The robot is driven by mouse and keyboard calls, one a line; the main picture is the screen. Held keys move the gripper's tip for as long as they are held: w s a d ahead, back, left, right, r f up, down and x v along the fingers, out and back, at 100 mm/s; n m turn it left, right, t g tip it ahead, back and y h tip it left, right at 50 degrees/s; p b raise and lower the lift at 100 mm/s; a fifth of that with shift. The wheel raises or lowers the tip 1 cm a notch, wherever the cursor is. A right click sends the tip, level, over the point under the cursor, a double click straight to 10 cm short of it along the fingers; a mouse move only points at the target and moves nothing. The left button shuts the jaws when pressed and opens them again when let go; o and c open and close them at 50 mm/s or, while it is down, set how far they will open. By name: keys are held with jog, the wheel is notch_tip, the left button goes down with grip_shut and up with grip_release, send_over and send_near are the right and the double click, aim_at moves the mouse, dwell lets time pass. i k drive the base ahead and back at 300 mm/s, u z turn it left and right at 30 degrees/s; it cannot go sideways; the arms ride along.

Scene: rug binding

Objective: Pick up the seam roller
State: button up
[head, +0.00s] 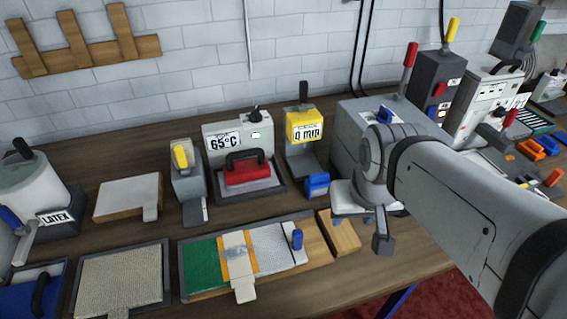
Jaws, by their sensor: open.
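My arm reaches in from the right in the head view, and my gripper (382,238) hangs at its end, over the front part of the bench. It is open, seen small and partly hidden by the wrist, and I see nothing held in it. I cannot tell for sure which item is the seam roller. A small blue piece (317,185) stands just left of my wrist, in front of the yellow timer. A blue upright handle (297,239) stands on the right part of the sample board. My gripper is apart from both, to their right.
The sample board (190,292) has green, orange-edged and grey sections. A wooden block (343,232) lies to its right. Machines line the right back.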

aim_at(317, 184)
jog(key=u, duration=1.25)
jog(key=k, duration=1.2)
jog(key=z, duration=0.7)
jog(key=i, duration=1)
jog(key=z, duration=0.1)
